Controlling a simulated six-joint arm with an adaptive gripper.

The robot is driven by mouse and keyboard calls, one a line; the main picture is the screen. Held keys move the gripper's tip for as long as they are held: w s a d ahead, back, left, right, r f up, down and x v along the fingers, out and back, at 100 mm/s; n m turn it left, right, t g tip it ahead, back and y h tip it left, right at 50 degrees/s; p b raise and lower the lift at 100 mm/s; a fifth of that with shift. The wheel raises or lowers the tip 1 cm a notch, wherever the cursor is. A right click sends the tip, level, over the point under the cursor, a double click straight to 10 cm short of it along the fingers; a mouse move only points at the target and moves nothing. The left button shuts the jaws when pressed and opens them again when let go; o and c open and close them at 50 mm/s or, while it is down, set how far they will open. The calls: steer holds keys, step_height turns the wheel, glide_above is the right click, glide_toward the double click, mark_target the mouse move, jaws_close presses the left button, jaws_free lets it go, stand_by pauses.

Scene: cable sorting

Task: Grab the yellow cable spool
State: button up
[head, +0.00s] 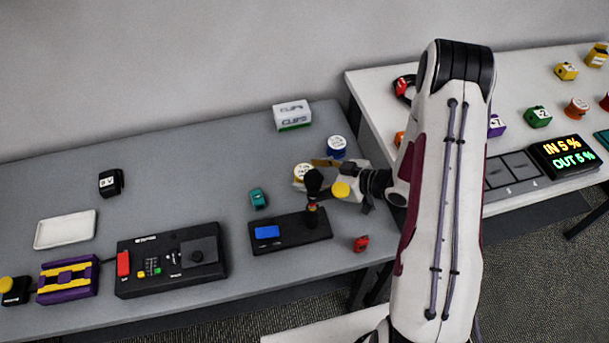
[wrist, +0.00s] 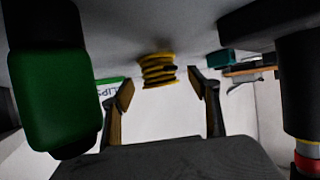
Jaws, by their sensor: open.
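The yellow cable spool (wrist: 158,72) stands on the grey table in the wrist view, with ridged yellow and dark coils. It lies between and beyond my two open fingertips, with a visible gap on each side. In the head view the spool (head: 303,170) shows its pale top and is partly hidden by my gripper (head: 311,177). My gripper (wrist: 163,88) is open, low over the table, and nothing is held in it. I cannot tell how far the fingertips are from the spool in depth.
The clips box (head: 292,115) is at the back. A black device with a blue screen (head: 290,232) lies in front, a teal block (head: 258,198) to the left, a red piece (head: 361,243) near the front edge. A large green shape (wrist: 48,95) fills the wrist view's left.

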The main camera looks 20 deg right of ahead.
steer(key=shift+x, duration=1.15)
steer(key=c, duration=1.3)
